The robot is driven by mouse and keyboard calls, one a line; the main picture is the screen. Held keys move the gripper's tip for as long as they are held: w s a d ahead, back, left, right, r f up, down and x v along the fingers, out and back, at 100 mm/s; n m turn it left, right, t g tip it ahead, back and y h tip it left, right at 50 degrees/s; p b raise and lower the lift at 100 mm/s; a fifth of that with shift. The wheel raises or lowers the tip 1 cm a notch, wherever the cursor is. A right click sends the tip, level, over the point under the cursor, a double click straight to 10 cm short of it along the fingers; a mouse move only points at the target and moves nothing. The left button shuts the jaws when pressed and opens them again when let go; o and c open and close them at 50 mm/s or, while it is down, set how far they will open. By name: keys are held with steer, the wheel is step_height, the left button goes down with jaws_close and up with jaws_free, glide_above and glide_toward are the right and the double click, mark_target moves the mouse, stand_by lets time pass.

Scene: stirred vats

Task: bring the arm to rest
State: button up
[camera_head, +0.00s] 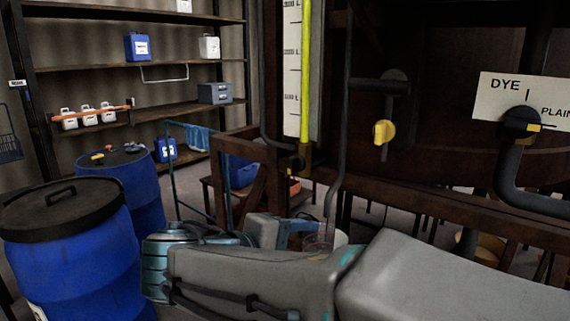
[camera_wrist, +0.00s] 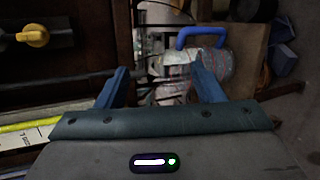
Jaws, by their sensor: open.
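My arm reaches across the lower part of the head view, in front of the dark wooden vat stand. My gripper (camera_wrist: 160,88) shows in the wrist view with its two blue fingers spread apart. Nothing sits between the fingertips. In the head view the gripper's end is partly hidden behind my own arm. A clear vessel (camera_head: 319,240) shows just beyond the arm, below a thin bent pipe; I cannot tell whether the gripper touches it.
Blue drums (camera_head: 70,250) with dark lids stand at the left. A yellow valve knob (camera_head: 384,132) and a DYE/PLAIN selector (camera_head: 520,122) are on the vat at right. A sight gauge (camera_head: 305,80) stands upright. Shelves (camera_head: 150,65) hold containers behind. A blue-handled container (camera_wrist: 198,68) shows in the wrist view.

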steer(key=s+d+f+m+g+y+p, duration=0.6)
steer(key=s+d+m+y+p, duration=0.3)
steer(key=d, duration=0.3)
steer(key=shift+d+f+m+y+p, duration=0.35)
steer(key=shift+m+y+p, duration=0.2)
steer(key=shift+y, duration=0.25)
